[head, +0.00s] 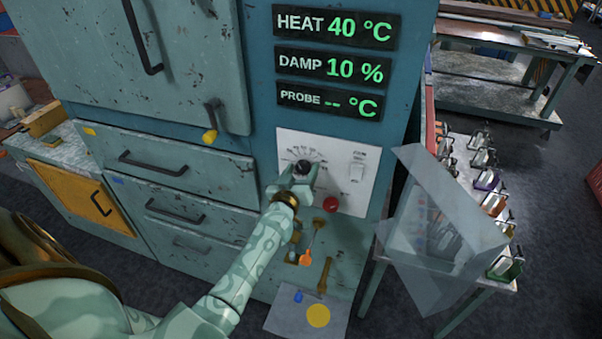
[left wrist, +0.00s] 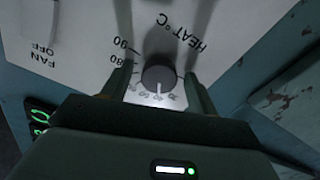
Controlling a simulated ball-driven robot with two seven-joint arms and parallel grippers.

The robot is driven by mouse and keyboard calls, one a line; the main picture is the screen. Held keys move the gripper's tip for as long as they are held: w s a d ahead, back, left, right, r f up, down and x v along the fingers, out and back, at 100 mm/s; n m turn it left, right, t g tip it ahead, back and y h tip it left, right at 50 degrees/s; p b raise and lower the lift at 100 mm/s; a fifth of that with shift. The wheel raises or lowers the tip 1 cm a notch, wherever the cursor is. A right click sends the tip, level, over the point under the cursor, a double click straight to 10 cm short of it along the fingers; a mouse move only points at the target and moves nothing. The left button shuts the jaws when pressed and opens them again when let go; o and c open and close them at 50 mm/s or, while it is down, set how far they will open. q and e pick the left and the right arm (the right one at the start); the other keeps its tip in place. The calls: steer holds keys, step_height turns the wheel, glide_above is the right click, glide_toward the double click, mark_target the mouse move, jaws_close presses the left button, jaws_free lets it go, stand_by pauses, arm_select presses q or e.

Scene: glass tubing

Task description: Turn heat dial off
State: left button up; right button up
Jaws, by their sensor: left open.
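The heat dial (left wrist: 159,77) is a dark round knob on a white panel (head: 347,200), with a scale around it marked HEAT °C in the left wrist view. In the head view the dial (head: 303,168) shows at the tip of my left gripper (head: 299,177). In the left wrist view the open fingers of my left gripper (left wrist: 158,88) stand on either side of the dial, with gaps visible. The green display (head: 337,28) reads HEAT 40 °C. My right gripper is not seen.
A fan switch (head: 357,172) and a red button (head: 330,203) sit right of the dial. A clear slanted sheet (head: 435,220) stands right of the cabinet, before a table with several clamps.

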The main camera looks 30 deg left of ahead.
arm_select(q)
steer(key=c, duration=1)
steer(key=shift+n, duration=0.3)
steer(key=shift+n+p, duration=0.45)
steer(key=shift+n, duration=0.45)
steer(key=n, duration=0.3)
steer(key=shift+n+p, duration=0.3)
steer(key=shift+p, duration=0.1)
steer(key=n, duration=0.3)
steer(key=shift+n, duration=0.3)
steer(key=shift+f+n, duration=0.1)
steer(key=shift+n, duration=1.6)
steer(key=shift+d, duration=0.1)
